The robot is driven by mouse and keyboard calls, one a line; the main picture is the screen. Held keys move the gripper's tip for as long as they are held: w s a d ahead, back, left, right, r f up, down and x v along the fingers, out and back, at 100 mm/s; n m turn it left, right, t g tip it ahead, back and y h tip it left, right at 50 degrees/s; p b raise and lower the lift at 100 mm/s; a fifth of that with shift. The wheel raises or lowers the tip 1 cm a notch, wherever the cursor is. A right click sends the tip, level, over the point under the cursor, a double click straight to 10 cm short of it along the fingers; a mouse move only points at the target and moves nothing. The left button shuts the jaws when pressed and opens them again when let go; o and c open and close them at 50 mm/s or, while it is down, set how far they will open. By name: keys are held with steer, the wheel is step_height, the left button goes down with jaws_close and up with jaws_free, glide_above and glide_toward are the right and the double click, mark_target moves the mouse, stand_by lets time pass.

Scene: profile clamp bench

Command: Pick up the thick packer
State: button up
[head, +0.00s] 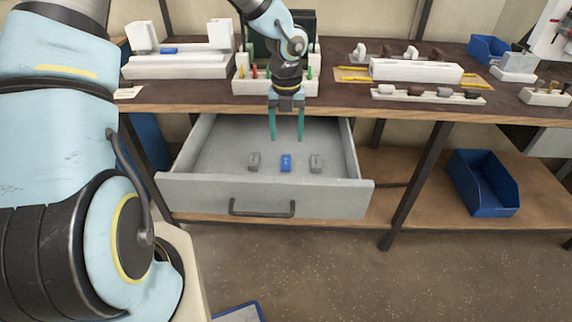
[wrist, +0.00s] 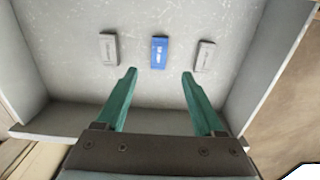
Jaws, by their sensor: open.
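Three small blocks lie apart in a row on the floor of the open grey drawer (head: 205,193). The middle one is a blue block (head: 286,163) with pale lettering, too small to read; it also shows in the wrist view (wrist: 159,52). A left grey block (head: 254,161) and a right grey block (head: 316,163) lie on either side. The lettering does not let me tell which is the thick packer. My gripper (head: 286,138) points down over the drawer, open and empty. In the wrist view its green fingertips (wrist: 159,73) straddle the line of the blue block without touching it.
The drawer walls surround the blocks, with bare floor between them. The bench top (head: 345,104) overhangs the drawer's back. On it stand a white fixture (head: 175,66) holding a blue piece, and a white profile (head: 415,70). A blue bin (head: 483,185) sits on the lower shelf.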

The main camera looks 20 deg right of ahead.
mark_target(286, 162)
step_height(286, 162, down, 9)
steer(key=shift+s+a+r+p, duration=0.1)
steer(key=shift+a+r+p, duration=0.05)
steer(key=shift+p, duration=0.15)
steer(key=shift+c, duration=0.2)
jaws_close()
stand_by(0.4)
